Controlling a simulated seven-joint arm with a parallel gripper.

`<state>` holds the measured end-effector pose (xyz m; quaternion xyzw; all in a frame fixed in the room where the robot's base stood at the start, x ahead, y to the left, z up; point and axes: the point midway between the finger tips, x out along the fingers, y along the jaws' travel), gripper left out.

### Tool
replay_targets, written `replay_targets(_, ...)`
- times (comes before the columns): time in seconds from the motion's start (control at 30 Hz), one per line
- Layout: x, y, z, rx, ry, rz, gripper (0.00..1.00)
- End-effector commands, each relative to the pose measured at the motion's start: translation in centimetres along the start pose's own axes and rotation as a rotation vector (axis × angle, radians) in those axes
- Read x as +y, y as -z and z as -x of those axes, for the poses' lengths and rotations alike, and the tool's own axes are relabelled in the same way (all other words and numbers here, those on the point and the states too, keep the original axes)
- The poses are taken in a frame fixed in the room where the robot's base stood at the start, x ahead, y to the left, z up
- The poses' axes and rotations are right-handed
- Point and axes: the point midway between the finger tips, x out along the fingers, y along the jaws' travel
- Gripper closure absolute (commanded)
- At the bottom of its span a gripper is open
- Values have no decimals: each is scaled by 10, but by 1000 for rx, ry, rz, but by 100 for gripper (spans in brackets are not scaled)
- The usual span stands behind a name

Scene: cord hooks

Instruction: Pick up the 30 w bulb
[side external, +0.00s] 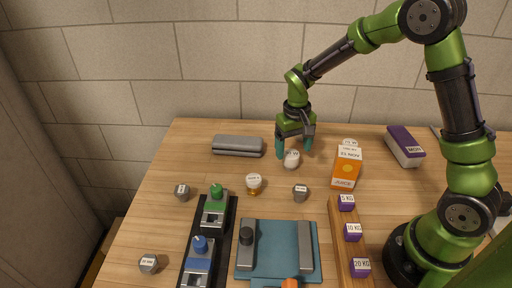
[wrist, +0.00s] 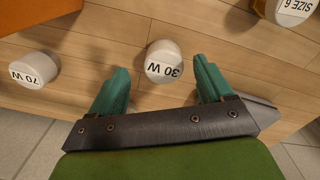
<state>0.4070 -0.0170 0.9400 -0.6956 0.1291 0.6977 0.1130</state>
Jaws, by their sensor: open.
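The 30 W bulb (wrist: 164,62) is a white, round-topped piece with its label facing the wrist camera. It stands on the wooden table and also shows in the side view (side external: 291,160). My gripper (wrist: 160,88) is open and empty, with its two teal fingers on either side of the bulb's near side. In the side view my gripper (side external: 294,149) is low over the back of the table, with the bulb between or just in front of the fingers. I cannot tell whether a finger touches it.
A 70 W bulb (wrist: 34,70) stands to the left in the wrist view. An orange juice carton (side external: 346,168) is close on the right in the side view. A grey case (side external: 237,146) lies to the left. Clear wood lies in front of the bulb.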

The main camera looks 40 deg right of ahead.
Motion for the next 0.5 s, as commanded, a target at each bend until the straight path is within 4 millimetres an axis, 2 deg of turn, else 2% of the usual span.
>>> replay_targets(0.03,-2,-2,-10,-6,-1,2,20)
replay_targets(0.2,-5,-2,-33,-4,-1,1,20)
replay_targets(0.3,-5,-2,-39,-2,0,1,20)
replay_targets(0.5,-5,-1,-40,-1,0,0,20)
